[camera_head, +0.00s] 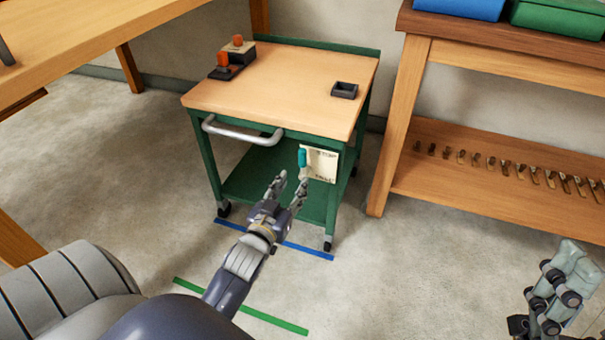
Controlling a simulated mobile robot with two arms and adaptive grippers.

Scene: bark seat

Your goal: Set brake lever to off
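The brake lever (302,157) has a teal grip and stands upright in front of a cream plate (321,165) on the front right of a green cart (209,155). The plate carries dark lettering at its top and bottom, too small to read. My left gripper (289,180) is just below and left of the lever, with its fingers apart and nothing between them. I cannot tell its exact distance from the lever. My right gripper (562,283) is at the lower right, far from the cart; its finger opening does not show clearly.
The cart's wooden top (290,90) holds orange-topped items (223,60) and a small dark tray (344,90). A grey handle (240,131) juts from its front. A wooden bench (470,185) stands right, a table (90,40) left. Blue (310,249) and green (270,318) lines mark open floor.

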